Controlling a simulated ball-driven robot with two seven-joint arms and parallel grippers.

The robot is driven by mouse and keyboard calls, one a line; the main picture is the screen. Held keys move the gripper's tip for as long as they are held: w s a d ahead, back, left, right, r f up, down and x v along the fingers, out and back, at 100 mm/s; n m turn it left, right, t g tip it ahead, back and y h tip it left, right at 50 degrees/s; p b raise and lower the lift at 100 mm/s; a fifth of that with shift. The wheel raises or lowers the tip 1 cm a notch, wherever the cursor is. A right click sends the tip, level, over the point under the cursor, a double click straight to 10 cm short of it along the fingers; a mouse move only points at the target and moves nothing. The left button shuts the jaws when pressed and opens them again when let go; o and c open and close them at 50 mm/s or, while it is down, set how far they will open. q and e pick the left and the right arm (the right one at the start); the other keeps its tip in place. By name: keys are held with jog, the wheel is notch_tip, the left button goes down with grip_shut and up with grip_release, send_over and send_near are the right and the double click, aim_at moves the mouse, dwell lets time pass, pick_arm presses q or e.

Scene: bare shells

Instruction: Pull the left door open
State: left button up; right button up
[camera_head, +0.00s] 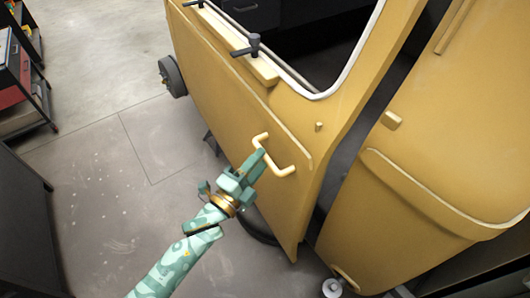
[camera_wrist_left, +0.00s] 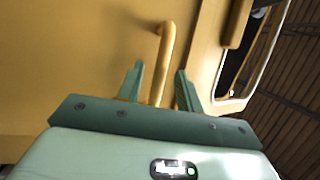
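The left door (camera_head: 225,88) is a yellow panel with a pale-rimmed window opening in the head view. A dark gap shows between its right edge and the yellow body (camera_head: 440,190). Its pale yellow bar handle (camera_head: 283,170) sits near the lower right of the door. Contact is not clear. My right gripper is not in view.
Grey concrete floor (camera_head: 110,150) lies clear to the left of the door. A dark cabinet (camera_head: 25,220) and a shelf with a red drawer (camera_head: 15,85) stand at the left edge. A dark round part (camera_head: 172,77) sticks out at the door's left side.

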pick_arm(q)
jog(key=shift+x, duration=1.45)
jog(key=shift+s, duration=0.1)
grip_shut()
jog(key=shift+a, duration=0.1)
